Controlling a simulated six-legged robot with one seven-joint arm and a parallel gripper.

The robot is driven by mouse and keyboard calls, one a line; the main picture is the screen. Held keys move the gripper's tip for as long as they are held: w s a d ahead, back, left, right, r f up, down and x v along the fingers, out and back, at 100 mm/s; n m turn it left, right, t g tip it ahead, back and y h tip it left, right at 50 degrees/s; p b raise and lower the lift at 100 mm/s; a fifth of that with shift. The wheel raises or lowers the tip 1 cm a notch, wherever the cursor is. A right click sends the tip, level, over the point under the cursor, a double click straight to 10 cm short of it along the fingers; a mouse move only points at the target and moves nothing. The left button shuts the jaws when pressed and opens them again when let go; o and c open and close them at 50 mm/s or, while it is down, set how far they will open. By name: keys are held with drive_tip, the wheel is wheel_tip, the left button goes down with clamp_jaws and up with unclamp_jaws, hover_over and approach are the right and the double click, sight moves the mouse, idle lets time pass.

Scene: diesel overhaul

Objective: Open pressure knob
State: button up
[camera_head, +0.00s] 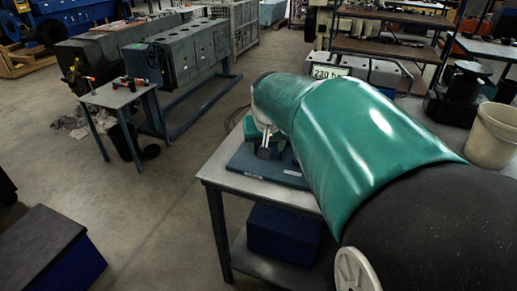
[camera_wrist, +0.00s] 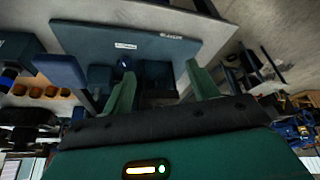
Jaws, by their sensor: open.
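My gripper (camera_wrist: 161,70) is open, with its two green fingers apart and nothing visible held between them. In the head view my arm reaches to the blue base plate (camera_head: 248,162) on the grey bench, and its green cover hides most of the fixture there. The blue plate also shows in the wrist view (camera_wrist: 85,38), with white labels, beyond the fingers. A small dark round part (camera_wrist: 123,62) sits beside the left finger; I cannot tell whether it is the pressure knob. A lit display (camera_head: 329,72) reading "230" and a cut-off unit shows behind my arm.
The bench (camera_head: 222,172) has a blue box (camera_head: 283,234) beneath it. A small side table (camera_head: 116,94) and grey engine blocks (camera_head: 188,52) stand at the left. A beige bucket (camera_head: 492,137) stands at the right.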

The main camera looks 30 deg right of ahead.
drive_tip(key=shift+s+a+r+n, duration=0.15)
drive_tip(key=shift+s+a, duration=0.25)
drive_tip(key=shift+a, duration=0.35)
drive_tip(key=shift+s+a+r+n, duration=0.15)
drive_tip(key=shift+s+a, duration=0.25)
drive_tip(key=shift+a, duration=0.35)
